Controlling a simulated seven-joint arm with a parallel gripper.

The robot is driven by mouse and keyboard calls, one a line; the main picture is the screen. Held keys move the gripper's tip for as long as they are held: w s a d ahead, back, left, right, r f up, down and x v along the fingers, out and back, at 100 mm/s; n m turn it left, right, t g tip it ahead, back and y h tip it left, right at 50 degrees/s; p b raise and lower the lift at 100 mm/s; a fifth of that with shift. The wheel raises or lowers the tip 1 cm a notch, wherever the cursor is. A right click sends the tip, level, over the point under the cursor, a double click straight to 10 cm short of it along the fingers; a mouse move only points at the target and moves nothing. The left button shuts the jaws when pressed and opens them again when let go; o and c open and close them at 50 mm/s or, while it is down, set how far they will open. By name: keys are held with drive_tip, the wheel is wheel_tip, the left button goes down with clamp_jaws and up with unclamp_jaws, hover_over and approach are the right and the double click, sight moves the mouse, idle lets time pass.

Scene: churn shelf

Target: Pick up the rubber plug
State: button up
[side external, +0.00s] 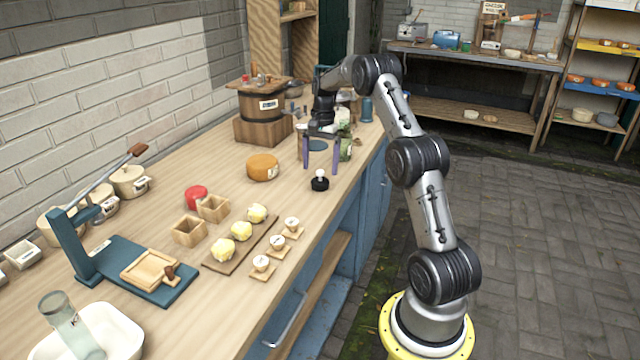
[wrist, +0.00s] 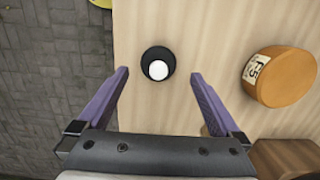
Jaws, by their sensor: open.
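The rubber plug (side external: 320,181) is a small black round piece with a white knob on top. It stands upright on the wooden counter near its front edge. In the wrist view the plug (wrist: 158,65) lies ahead of my gripper, roughly midway between the lines of the two fingers. My gripper (side external: 321,170) has purple fingers, spread wide apart and pointing down, with nothing between them. In the wrist view my gripper (wrist: 160,78) is likewise open and empty, and the plug is not touched by either finger.
An orange cheese wheel (side external: 262,167) sits left of the plug, and it also shows in the wrist view (wrist: 280,78). A wooden churn (side external: 264,112) stands behind it. Butter pieces on a board (side external: 240,238) and small stamps (side external: 277,243) lie nearer the camera. The counter around the plug is clear.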

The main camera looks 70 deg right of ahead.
sight(320, 176)
drive_tip(key=shift+s+a+f, duration=0.1)
drive_tip(key=shift+a+f, duration=0.1)
drive_tip(key=shift+f, duration=1)
drive_tip(key=shift+a+f, duration=0.15)
drive_tip(key=shift+f, duration=1)
drive_tip(key=c, duration=1.3)
drive_tip(key=shift+c, duration=0.5)
drive_tip(key=shift+r, duration=0.15)
